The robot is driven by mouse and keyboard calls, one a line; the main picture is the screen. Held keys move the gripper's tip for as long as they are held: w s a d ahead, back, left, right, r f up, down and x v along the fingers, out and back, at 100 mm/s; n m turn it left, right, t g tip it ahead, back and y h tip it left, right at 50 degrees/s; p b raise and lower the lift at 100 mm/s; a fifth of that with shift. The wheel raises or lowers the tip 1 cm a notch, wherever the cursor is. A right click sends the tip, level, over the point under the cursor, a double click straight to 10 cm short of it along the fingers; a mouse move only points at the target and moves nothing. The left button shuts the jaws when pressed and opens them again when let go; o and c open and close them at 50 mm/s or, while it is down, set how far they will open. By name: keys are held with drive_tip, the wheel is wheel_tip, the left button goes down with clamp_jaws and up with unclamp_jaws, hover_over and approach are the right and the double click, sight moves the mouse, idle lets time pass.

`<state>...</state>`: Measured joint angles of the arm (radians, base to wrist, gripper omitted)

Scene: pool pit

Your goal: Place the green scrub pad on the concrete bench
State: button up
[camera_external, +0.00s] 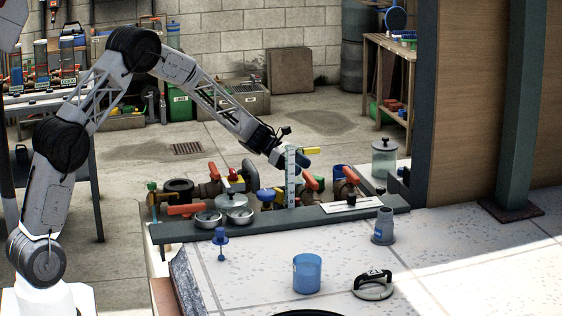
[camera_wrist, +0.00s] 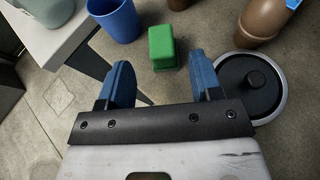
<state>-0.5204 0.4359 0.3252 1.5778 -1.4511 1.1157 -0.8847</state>
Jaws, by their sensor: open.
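The green scrub pad (camera_wrist: 165,47) is a small green block in the wrist view, on a grey-brown surface just beyond my fingertips. I cannot make it out in the external view. My gripper (camera_wrist: 160,78) is open, its blue fingers apart with nothing between them. The pad lies ahead of the gap, apart from both fingers. In the external view my gripper (camera_external: 303,158) is above the row of valves, partly behind a pale upright strip. I cannot tell for sure which surface is the concrete bench; a pale speckled slab (camera_external: 335,242) fills the front of the external view.
In the wrist view a blue cup (camera_wrist: 115,18) stands left of the pad and a black-lidded jar (camera_wrist: 251,86) right of it. Brown bottles (camera_wrist: 264,18) stand beyond. Red-handled valves (camera_external: 210,190) crowd behind the dark ledge (camera_external: 285,222). A blue cup (camera_external: 307,273) stands on the slab.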

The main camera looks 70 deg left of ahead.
drive_tip(key=shift+v, duration=2.2)
drive_tip(key=s+d+r+m+g+y, duration=0.1)
drive_tip(key=s+d+r+m+g, duration=0.1)
drive_tip(key=s+d+r+m, duration=0.45)
drive_tip(key=s+d+r+m+g+y, duration=0.15)
drive_tip(key=s+d+r, duration=0.25)
drive_tip(key=s+d, duration=0.55)
drive_tip(key=s+d+r+m+g, duration=0.3)
drive_tip(key=s+d+r+m, duration=0.25)
drive_tip(key=d, duration=0.55)
drive_tip(key=s+d+m+y, duration=0.2)
drive_tip(key=s+d+m, duration=0.1)
drive_tip(key=s, duration=0.8)
drive_tip(key=s+d+m+y, duration=0.2)
drive_tip(key=s+m, duration=0.4)
drive_tip(key=s, duration=0.6)
drive_tip(key=s+d+f+m+y, duration=0.1)
drive_tip(key=s+d+m+y, duration=0.2)
drive_tip(key=s, duration=0.9)
drive_tip(key=shift+d+m, duration=0.6)
drive_tip(key=shift+m, duration=0.25)
